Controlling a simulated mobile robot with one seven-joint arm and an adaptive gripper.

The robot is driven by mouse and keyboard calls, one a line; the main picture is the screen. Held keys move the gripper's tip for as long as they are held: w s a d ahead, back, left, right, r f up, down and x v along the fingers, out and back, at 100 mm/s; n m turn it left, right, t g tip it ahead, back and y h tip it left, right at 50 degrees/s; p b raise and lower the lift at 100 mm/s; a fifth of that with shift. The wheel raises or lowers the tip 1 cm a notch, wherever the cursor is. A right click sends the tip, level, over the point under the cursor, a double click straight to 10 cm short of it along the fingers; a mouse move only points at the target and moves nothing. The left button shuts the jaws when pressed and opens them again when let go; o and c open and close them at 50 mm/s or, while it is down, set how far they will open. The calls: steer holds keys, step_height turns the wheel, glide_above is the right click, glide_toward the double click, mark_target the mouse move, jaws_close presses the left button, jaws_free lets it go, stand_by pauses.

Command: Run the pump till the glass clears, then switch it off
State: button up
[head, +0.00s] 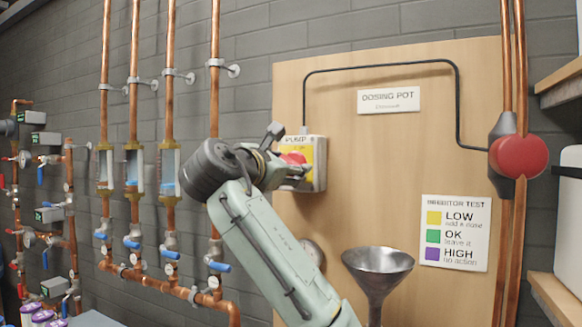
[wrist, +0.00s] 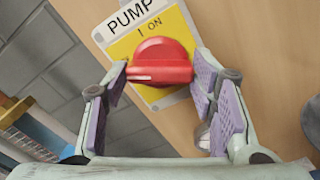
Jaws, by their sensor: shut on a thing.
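The pump switch box (head: 318,150), labelled PUMP, is on the wooden board. Its red knob (head: 293,158) is between the fingers of my gripper (head: 290,172). In the wrist view my gripper (wrist: 163,85) is shut on the red knob (wrist: 162,62), one finger on each side. The knob's white mark points left, and "I ON" (wrist: 150,28) is printed above it on the yellow plate. Sight glasses (head: 105,168), (head: 134,168) and (head: 168,172) are on the copper pipes, with blue in at least two of them. My arm hides the fourth pipe's middle.
A pump with a red face (head: 518,156) is on the pipes at right. A dosing pot sign (head: 388,100) and an inhibitor test chart (head: 455,232) are on the board. Blue-handled valves (head: 170,254) line the lower pipes.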

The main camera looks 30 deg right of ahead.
steer(key=m+b, duration=0.1)
steer(key=m, duration=0.5)
steer(key=shift+f, duration=0.1)
steer(key=m, duration=0.4)
steer(key=shift+w+m+b, duration=0.1)
steer(key=shift+m+b, duration=0.2)
steer(key=shift+b, duration=0.05)
steer(key=o, duration=0.9)
steer(key=shift+m, duration=0.5)
steer(key=o, duration=0.4)
steer(key=shift+o, duration=0.2)
steer(key=shift+a, duration=0.1)
